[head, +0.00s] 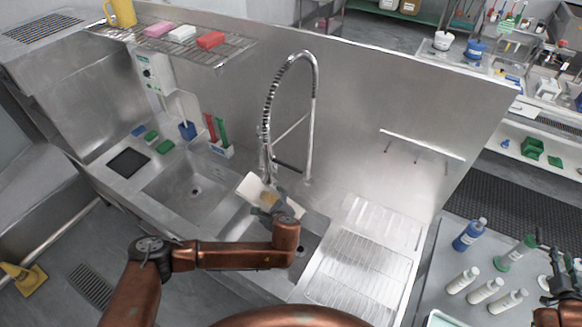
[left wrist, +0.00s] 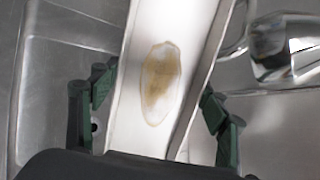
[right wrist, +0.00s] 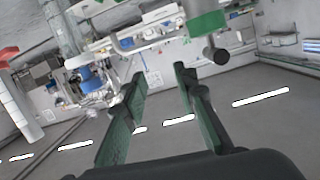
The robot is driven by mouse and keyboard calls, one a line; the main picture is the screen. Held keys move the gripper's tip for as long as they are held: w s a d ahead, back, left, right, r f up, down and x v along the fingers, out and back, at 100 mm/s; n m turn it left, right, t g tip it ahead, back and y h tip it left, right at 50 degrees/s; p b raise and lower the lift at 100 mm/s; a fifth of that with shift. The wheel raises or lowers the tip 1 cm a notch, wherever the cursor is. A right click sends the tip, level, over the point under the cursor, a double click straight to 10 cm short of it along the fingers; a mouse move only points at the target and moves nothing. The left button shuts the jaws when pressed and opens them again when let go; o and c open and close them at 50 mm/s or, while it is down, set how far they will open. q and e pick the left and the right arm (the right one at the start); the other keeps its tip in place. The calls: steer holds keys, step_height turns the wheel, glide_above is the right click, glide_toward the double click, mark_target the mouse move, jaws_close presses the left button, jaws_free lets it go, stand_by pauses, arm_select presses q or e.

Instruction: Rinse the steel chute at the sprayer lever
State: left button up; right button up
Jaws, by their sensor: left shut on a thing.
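The steel chute (head: 251,185) is a pale channel held tilted at the sink, below the hanging sprayer (head: 266,165). A brown stain (left wrist: 160,82) marks its inner face in the left wrist view. My left gripper (head: 275,207) is shut on the chute (left wrist: 126,128), with a finger at each side of it. The sprayer's shiny metal head (left wrist: 285,48) is just right of the chute there; I cannot tell whether they touch. No water shows. My right gripper (right wrist: 160,95) is open and empty, away from the sink, at the right edge of the head view (head: 556,275).
An empty sink basin (head: 190,190) lies left of the chute, and a ribbed drainboard (head: 360,255) lies right. Brushes (head: 217,132) stand behind the basin. A wire shelf (head: 185,47) holds sponges and a yellow jug. Bottles (head: 487,290) stand on the right-hand table.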

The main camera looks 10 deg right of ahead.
mark_target(291, 167)
steer(key=w+a+r+m+t+y, duration=0.15)
steer(key=w+a+r+t, duration=0.25)
steer(key=w+a+r, duration=0.55)
steer(key=w+a+r+t+y, duration=0.2)
steer(key=w+a+r+t, duration=0.2)
steer(key=w+a+r, duration=0.55)
steer(key=w+a+r+n+t+y, duration=0.1)
steer(key=w+a+r+t+y, duration=0.25)
steer(key=a+r, duration=0.85)
steer(key=w+a+r+n+t+y, duration=0.1)
steer(key=w+a+r+t+y, duration=0.3)
steer(key=a+r, duration=0.75)
steer(key=w+a+f+n+g+y, duration=0.25)
steer(key=a+y, duration=0.25)
steer(key=a, duration=0.5)
steer(key=w+a+f+n+g+y, duration=0.1)
steer(key=a+n+g+y, duration=0.25)
steer(key=a, duration=0.75)
steer(key=s+a+f+n+g+y, duration=0.25)
steer(key=a+f+n+g, duration=0.3)
steer(key=a+f, duration=0.35)
steer(key=s+a+f+n+g+y, duration=0.25)
steer(key=a+f+n+g, duration=0.35)
steer(key=a, duration=0.4)
steer(key=shift+m, duration=0.4)
steer(key=x, duration=1.1)
steer(key=shift+w+a+f, duration=0.1)
steer(key=shift+a+f, duration=0.25)
steer(key=shift+f, duration=0.05)
